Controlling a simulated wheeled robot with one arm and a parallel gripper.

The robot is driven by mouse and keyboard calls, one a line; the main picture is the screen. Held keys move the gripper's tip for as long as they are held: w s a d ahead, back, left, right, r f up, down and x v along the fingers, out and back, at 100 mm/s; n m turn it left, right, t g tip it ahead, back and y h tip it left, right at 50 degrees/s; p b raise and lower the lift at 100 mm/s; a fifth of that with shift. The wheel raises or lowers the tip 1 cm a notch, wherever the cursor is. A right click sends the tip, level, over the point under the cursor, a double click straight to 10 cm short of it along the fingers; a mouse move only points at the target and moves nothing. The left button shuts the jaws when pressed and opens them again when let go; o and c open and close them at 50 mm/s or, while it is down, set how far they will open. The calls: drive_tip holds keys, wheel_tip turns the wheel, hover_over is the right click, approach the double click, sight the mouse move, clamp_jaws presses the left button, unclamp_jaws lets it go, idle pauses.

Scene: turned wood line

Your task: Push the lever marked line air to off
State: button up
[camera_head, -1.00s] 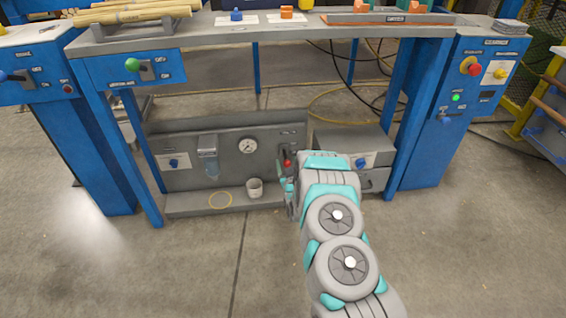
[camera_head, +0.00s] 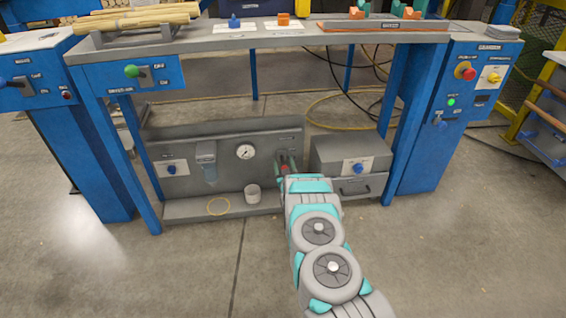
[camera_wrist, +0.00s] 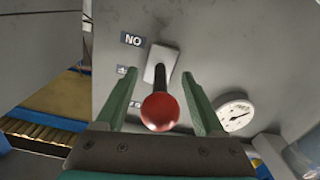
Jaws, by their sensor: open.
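The lever has a red ball knob (camera_wrist: 160,112) on a dark stem that rises from a pale plate (camera_wrist: 161,64) on the grey panel. In the wrist view my gripper (camera_wrist: 159,75) is open, with one green finger on each side of the stem and knob. I cannot tell whether either finger touches it. A label reading ON, upside down here (camera_wrist: 133,39), is beside the plate. Smaller labels are partly hidden by the left finger. In the head view the red knob (camera_head: 284,168) shows just past my wrist, which hides most of the gripper.
A grey box with a blue knob (camera_head: 358,167) is close on the right. The blue bench frame (camera_head: 262,28) and its grey top overhang the panel. The floor in front is clear.

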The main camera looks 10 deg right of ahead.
drive_tip(key=shift+w, duration=0.4)
clamp_jaws()
idle(0.4)
idle(1.0)
